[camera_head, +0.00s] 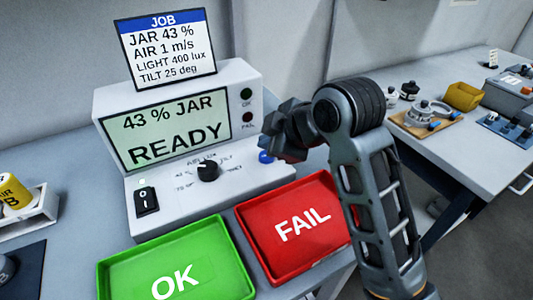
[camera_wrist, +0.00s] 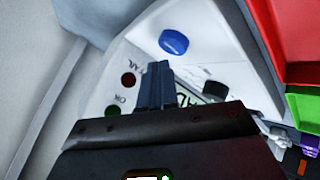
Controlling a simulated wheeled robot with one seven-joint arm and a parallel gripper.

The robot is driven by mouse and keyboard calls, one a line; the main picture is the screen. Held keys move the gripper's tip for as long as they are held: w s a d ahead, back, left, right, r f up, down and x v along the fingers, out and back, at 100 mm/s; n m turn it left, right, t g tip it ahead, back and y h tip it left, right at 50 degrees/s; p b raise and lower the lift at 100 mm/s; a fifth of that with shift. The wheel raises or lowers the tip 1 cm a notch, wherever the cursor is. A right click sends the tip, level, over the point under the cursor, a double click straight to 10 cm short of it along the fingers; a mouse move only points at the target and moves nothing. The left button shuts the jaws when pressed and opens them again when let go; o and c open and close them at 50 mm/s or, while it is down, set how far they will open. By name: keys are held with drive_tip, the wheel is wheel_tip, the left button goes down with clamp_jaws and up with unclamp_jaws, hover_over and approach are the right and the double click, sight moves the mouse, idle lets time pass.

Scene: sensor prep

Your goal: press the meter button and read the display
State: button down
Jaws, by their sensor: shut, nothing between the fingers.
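The grey-white meter (camera_head: 180,80) stands on the bench. Its display (camera_head: 165,130) reads "43 % JAR" and "READY". The blue button (camera_head: 265,157) is at the right of its sloping front; it also shows in the wrist view (camera_wrist: 173,42). A black knob (camera_head: 208,170) and a black rocker switch (camera_head: 146,200) are on the same panel. My gripper (camera_wrist: 157,72) is shut and empty, its blue-grey fingers over the panel, apart from the button in the wrist view. In the head view my arm partly hides the gripper beside the button. Contact cannot be told there.
A job card (camera_head: 165,50) above the meter lists JAR 43 %, AIR 1 m/s, LIGHT 400 lux, TILT 25 deg. A green OK tray (camera_head: 120,270) and red FAIL tray (camera_head: 262,255) lie in front. Another bench (camera_head: 455,155) with parts stands at right.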

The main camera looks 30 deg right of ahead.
drive_tip(key=shift+f, duration=0.1)
idle(0.7)
drive_tip(key=shift+f, duration=0.35)
drive_tip(key=shift+f, duration=0.45)
idle(0.7)
drive_tip(key=shift+r, duration=0.15)
drive_tip(key=shift+r+p, duration=0.7)
drive_tip(key=shift+p, duration=0.1)
drive_tip(key=shift+r, duration=0.15)
wheel_tip(320, 180, up, 5)
drive_tip(key=p, duration=0.5)
idle(0.8)
